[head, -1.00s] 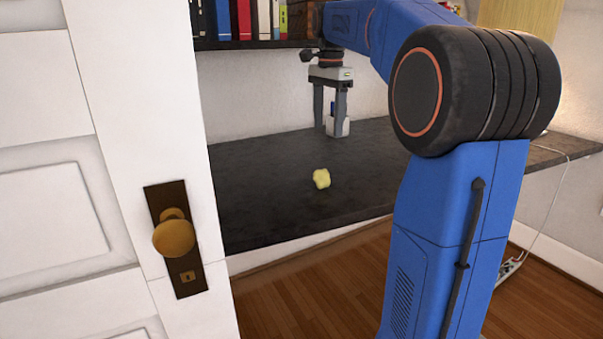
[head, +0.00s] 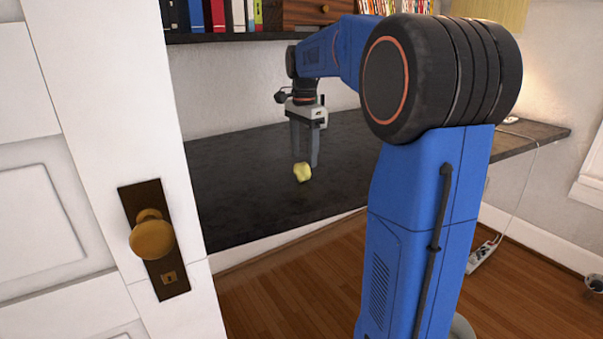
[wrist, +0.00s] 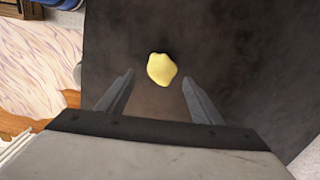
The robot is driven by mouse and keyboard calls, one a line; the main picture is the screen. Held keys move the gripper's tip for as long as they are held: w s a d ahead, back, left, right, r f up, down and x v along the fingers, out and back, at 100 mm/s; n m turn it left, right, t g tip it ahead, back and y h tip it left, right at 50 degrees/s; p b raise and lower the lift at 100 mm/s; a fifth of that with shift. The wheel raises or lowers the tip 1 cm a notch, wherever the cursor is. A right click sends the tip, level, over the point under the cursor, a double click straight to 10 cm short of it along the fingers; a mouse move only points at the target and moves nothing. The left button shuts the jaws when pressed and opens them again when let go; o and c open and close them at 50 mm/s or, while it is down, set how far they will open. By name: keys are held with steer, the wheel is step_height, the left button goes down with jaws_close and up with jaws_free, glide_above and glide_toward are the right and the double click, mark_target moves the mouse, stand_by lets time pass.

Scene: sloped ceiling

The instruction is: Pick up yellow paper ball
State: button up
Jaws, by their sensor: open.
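The yellow paper ball (head: 302,173) lies on the dark desk top (head: 240,200) near its front edge. It also shows in the wrist view (wrist: 161,70), a little beyond the fingertips and between their lines. My gripper (head: 305,160) points down just behind and above the ball in the head view. In the wrist view my gripper (wrist: 158,88) is open, with nothing between its fingers. I cannot tell the exact height of the fingertips above the desk.
A white door (head: 90,120) with a brass knob (head: 152,238) stands close on the left. A shelf with books (head: 240,14) hangs above the desk. A power strip (head: 482,254) lies on the wooden floor at right. The desk around the ball is clear.

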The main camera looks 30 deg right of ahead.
mark_target(302, 163)
steer(key=shift+w+a+f, duration=0.1)
steer(key=shift+f, duration=1.25)
steer(key=shift+w+a+f, duration=0.1)
steer(key=shift+f, duration=1.2)
steer(key=c, duration=1)
steer(key=shift+r, duration=0.15)
